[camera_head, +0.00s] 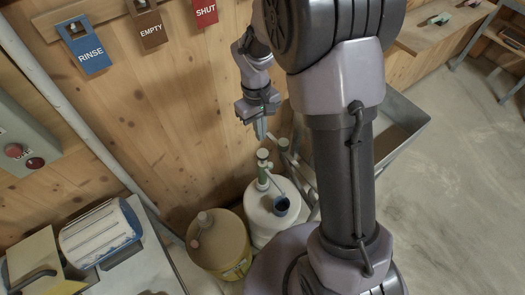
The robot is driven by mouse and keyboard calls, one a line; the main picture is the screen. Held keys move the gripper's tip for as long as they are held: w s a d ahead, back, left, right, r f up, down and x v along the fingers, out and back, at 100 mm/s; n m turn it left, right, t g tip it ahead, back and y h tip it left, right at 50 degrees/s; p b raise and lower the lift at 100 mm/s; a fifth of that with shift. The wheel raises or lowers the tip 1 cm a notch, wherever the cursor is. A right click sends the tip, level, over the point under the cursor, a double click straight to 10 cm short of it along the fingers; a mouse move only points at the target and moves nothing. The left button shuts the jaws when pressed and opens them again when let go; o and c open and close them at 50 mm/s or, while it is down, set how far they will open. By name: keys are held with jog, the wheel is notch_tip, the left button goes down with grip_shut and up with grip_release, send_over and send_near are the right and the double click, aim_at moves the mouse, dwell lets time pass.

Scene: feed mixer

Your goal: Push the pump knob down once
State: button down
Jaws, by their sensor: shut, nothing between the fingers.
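The pump stands on a white drum (268,216) near the wooden wall. My gripper (260,134) points down just above the knob, with its fingers shut and nothing between them. A small gap seems to show between the fingertips and the knob, but I cannot judge the depth exactly. My arm covers the area to the right of the pump.
A tan drum (217,240) stands left of the white one. A metal trough (408,132) is behind my arm. Hanging tags, including RINSE (84,47), line the wall. Open floor (460,180) lies right.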

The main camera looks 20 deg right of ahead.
aim_at(263, 153)
jog(key=shift+s+d+f+b, duration=0.1)
jog(key=shift+s+f+b, duration=0.1)
jog(key=shift+f+b, duration=1.4)
jog(key=shift+s+d+f+b, duration=0.1)
jog(key=shift+s+f+b, duration=0.05)
jog(key=shift+f+b, duration=1.45)
jog(key=shift+f, duration=0.15)
